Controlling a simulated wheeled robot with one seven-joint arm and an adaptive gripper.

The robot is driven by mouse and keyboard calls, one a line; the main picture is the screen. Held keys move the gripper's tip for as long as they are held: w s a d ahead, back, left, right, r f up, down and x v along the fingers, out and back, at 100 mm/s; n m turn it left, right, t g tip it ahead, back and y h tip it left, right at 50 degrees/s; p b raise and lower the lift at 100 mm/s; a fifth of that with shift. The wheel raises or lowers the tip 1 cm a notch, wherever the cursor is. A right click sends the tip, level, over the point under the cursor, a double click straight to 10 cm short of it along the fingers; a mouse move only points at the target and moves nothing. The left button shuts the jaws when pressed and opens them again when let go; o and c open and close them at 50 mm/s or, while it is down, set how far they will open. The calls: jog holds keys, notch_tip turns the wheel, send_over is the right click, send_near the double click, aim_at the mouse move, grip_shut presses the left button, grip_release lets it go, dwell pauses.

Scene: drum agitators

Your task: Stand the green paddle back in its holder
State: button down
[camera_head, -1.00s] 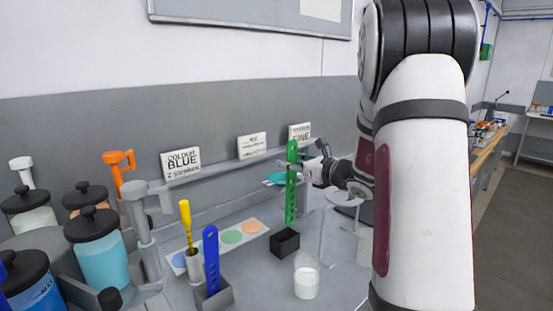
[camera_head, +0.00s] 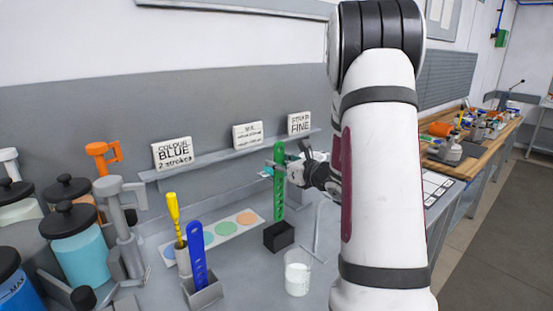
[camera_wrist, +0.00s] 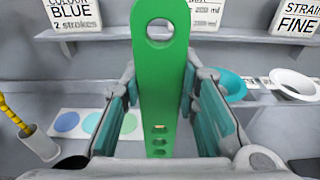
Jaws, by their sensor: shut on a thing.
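The green paddle (camera_head: 279,190) is upright, with holes along its length. My gripper (camera_head: 281,167) is shut on its upper part, and the wrist view shows the paddle (camera_wrist: 160,75) between my two fingers (camera_wrist: 160,100). The small black block-shaped holder (camera_head: 279,237) stands on the bench directly below the paddle in the head view. The paddle's lower end meets the holder's top edge there; I cannot tell whether it is inside or just above or behind it. The holder is not clearly visible in the wrist view.
A blue paddle (camera_head: 198,258) stands in a grey holder (camera_head: 203,293) to the left, near a yellow-handled tool (camera_head: 175,218). A glass beaker (camera_head: 297,273) with white contents is close in front. Lidded jars (camera_head: 76,245) stand at left. A shelf with signs (camera_head: 172,154) runs behind.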

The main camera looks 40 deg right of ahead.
aim_at(280, 187)
jog(key=shift+f+b, duration=2.65)
jog(key=shift+f, duration=1.25)
jog(key=c, duration=1.2)
grip_release()
jog(key=shift+o, duration=0.2)
jog(key=shift+s, duration=0.1)
jog(key=s+r, duration=0.1)
jog(key=s, duration=1)
jog(key=shift+s+a+r, duration=0.3)
jog(key=shift+s+a, duration=0.1)
